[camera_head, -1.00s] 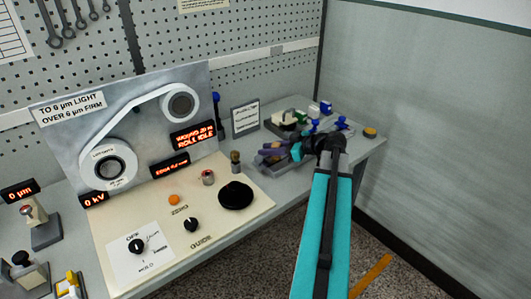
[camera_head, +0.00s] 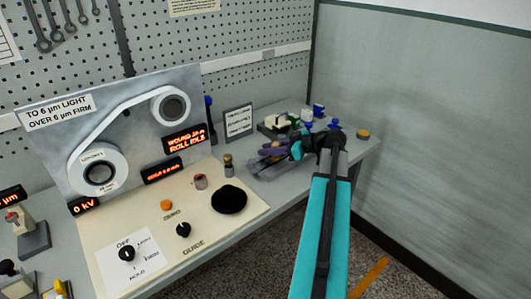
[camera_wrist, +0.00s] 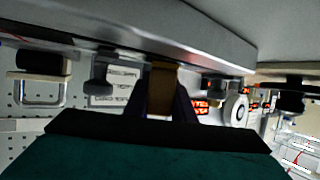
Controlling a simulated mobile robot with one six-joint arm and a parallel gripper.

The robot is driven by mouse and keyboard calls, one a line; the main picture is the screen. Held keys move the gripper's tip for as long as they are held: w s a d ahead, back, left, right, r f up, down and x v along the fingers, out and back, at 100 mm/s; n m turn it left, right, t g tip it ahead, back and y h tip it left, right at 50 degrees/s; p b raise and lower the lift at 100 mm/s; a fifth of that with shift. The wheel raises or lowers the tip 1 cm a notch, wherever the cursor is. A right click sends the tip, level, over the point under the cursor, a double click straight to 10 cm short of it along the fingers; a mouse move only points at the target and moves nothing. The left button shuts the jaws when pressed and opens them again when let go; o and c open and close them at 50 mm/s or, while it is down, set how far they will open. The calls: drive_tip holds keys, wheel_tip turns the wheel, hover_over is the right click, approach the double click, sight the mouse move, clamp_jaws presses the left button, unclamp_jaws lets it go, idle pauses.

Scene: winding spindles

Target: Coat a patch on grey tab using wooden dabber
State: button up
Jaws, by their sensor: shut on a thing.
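My gripper (camera_head: 268,157) is over the right part of the bench, low above a grey block or tray (camera_head: 268,173). In the wrist view its two dark fingers are shut on a brown, wood-coloured piece (camera_wrist: 162,88), which looks like the wooden dabber. The dabber's tip is hidden in the wrist view, and the dabber cannot be made out in the head view. I cannot tell the grey tab apart from the other grey parts near my gripper. I cannot see whether the dabber touches anything.
A small brown-topped bottle (camera_head: 228,165) stands left of my gripper, by the black knob (camera_head: 230,199). A framed card (camera_head: 238,122) stands behind. Clutter with blue and green parts (camera_head: 305,120) lies behind and beside my wrist. A yellow-orange button (camera_head: 363,134) sits near the right edge.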

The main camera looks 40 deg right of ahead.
drive_tip(key=shift+s+d+b, duration=0.1)
drive_tip(key=shift+d+b, duration=0.35)
drive_tip(key=shift+d, duration=0.45)
drive_tip(key=shift+r+p, duration=0.85)
drive_tip(key=shift+r, duration=2.1)
drive_tip(key=shift+r, duration=0.1)
wheel_tip(320, 180, up, 3)
drive_tip(key=shift+f, duration=0.1)
